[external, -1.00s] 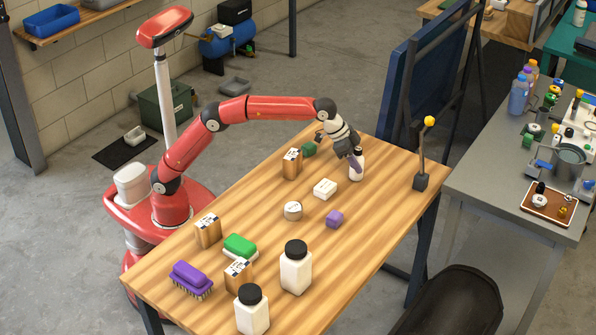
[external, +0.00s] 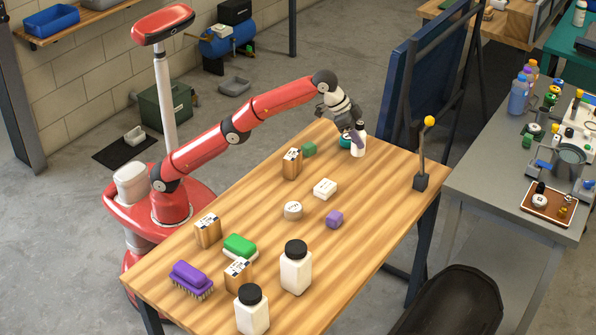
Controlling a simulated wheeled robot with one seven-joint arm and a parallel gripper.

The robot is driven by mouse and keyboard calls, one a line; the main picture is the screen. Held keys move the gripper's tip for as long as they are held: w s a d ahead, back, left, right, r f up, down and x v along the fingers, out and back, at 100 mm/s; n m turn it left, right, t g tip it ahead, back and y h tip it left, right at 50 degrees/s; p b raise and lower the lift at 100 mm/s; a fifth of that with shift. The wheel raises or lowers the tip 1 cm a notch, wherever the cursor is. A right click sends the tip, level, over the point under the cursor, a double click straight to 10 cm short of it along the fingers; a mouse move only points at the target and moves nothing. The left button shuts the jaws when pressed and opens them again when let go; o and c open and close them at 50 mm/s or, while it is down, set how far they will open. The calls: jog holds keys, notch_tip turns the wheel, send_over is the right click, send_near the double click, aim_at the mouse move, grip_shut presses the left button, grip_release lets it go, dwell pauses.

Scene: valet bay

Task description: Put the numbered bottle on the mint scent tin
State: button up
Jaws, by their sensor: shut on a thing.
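A teal object (external: 345,142), perhaps the mint scent tin, shows just left of the bottle, partly hidden by the gripper. I cannot tell whether the bottle touches it or is above the table.
A yellow-tipped post (external: 421,182) stands at the right edge.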

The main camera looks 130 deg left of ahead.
jog(key=d+r+m+b, duration=0.1)
jog(key=d+b, duration=0.2)
jog(key=d, duration=0.9)
jog(key=m+h+b, duration=0.1)
jog(key=m+b, duration=0.1)
jog(key=b, duration=0.3)
send_over(293, 207)
notch_tip(293, 207, down, 3)
jog(key=shift+f+b, duration=0.9)
jog(key=shift+f, duration=1.3)
jog(key=shift+f, duration=0.1)
jog(key=o, duration=1.1)
jog(key=shift+c, duration=0.2)
